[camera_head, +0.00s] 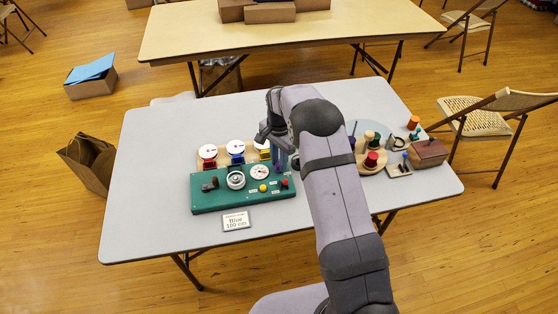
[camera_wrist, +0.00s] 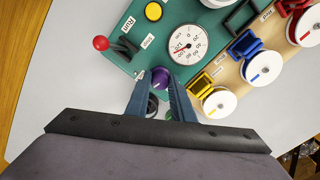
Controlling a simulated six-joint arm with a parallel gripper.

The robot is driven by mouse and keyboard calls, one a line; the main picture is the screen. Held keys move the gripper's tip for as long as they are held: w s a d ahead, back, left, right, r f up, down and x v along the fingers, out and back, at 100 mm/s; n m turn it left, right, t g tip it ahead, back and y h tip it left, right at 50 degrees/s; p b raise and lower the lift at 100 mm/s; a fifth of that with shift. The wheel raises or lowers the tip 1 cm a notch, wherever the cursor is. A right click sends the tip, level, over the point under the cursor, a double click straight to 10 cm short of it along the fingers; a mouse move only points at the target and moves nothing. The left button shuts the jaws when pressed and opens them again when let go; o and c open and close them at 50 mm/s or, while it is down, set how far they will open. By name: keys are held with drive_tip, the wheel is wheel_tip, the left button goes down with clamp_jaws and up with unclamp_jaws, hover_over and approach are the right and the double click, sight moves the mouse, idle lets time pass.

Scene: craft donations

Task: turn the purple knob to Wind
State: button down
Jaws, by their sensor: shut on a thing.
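The purple knob (camera_wrist: 160,78) sits at the edge of the green board (camera_wrist: 120,58) in the wrist view, below the round white dial. My gripper (camera_wrist: 161,86) has its two blue-grey fingers on either side of the knob and is shut on it. Part of the knob is hidden between the fingers, and I cannot read which way it points. No Wind label is readable.
The board also bears a dial (camera_wrist: 187,44), a yellow button (camera_wrist: 153,12) and a red-topped lever (camera_wrist: 101,43). Spools with white discs (camera_head: 235,147) stand behind it. A card reading "Blue 150 cm" (camera_head: 236,221) is in front.

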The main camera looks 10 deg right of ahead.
drive_tip(key=n, duration=0.5)
drive_tip(key=shift+n, duration=0.3)
drive_tip(key=n, duration=0.9)
drive_tip(key=shift+n, duration=0.4)
drive_tip(key=n, duration=0.4)
drive_tip(key=shift+r+n, duration=0.1)
drive_tip(key=shift+n, duration=0.3)
drive_tip(key=c, duration=1.5)
unclamp_jaws()
drive_tip(key=shift+c, duration=0.2)
drive_tip(key=shift+r+b, duration=0.7)
drive_tip(key=shift+r, duration=2.95)
